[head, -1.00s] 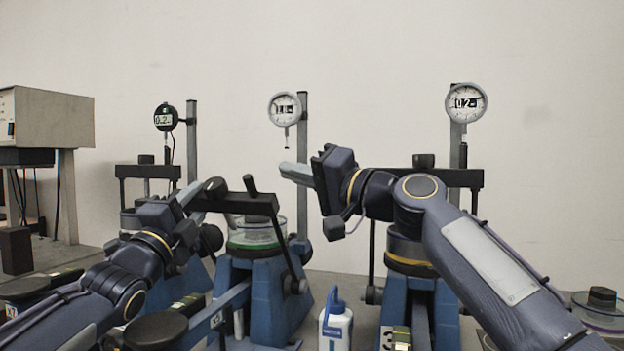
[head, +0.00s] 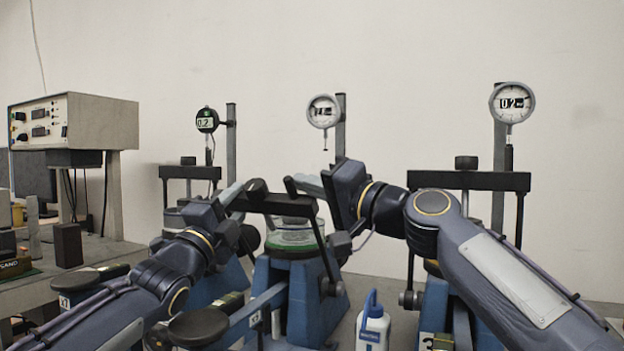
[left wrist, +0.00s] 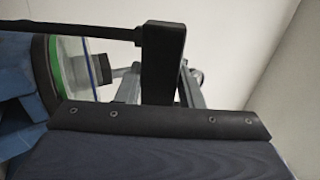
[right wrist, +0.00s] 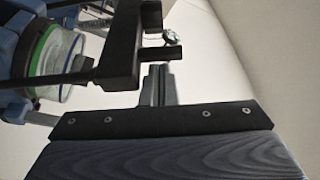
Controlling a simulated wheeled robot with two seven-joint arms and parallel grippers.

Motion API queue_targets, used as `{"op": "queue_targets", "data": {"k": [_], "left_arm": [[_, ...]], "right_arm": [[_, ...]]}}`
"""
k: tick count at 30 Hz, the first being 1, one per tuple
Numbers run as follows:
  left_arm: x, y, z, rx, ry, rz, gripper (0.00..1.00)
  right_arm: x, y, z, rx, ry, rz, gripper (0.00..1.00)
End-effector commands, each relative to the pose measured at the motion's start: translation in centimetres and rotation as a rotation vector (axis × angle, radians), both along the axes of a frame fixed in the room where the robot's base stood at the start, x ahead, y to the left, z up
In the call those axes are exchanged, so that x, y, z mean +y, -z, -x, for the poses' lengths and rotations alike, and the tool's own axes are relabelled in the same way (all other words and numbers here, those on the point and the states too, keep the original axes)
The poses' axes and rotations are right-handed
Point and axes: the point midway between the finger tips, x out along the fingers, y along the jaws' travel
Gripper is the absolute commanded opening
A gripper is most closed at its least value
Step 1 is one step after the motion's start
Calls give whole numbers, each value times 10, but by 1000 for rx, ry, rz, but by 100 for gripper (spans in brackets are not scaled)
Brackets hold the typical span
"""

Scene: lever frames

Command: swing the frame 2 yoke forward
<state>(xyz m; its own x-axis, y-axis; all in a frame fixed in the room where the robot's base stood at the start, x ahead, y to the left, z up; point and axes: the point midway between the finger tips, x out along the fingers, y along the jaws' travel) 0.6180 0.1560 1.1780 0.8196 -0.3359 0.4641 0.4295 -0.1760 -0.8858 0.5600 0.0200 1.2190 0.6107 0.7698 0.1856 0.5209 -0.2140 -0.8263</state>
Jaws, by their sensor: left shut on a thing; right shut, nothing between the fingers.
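My right gripper (head: 309,185) is shut and empty near the yoke's right end. In the right wrist view its closed fingers (right wrist: 159,85) are just beside the black yoke end (right wrist: 122,50); I cannot tell whether they touch.
Frame 2's dial gauge (head: 323,111) hangs above and behind. Frame 3's yoke (head: 468,180) stands at right, behind my right arm. Frame 1's yoke (head: 189,171) is at left. A white bottle (head: 372,328) stands front centre. An instrument box (head: 70,120) is far left.

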Motion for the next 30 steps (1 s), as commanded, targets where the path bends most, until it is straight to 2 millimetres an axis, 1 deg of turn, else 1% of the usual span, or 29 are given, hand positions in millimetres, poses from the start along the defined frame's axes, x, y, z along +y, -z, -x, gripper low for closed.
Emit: {"op": "queue_targets", "data": {"k": [1,10,17,24,25,28,29,30], "left_arm": [[0,5,-2,10,-2,-4,0],[0,5,-2,11,-3,-5,0],[0,5,-2,11,-2,-5,0],[0,4,-2,9,-3,-5,0],[0,4,-3,9,-3,-5,38],[0,3,-2,7,-2,-4,51],[0,3,-2,6,-1,-3,54],[0,2,-2,5,-1,-3,54]], "right_arm": [[0,0,1,0,1,-1,0],[0,1,1,0,1,-1,0],[6,10,14,0,-5,2,0],[11,11,17,3,-17,4,0],[12,11,17,3,-18,5,0],[10,11,16,4,-14,4,0],[10,11,16,2,-12,3,0],[9,11,15,2,-11,3,0]]}}
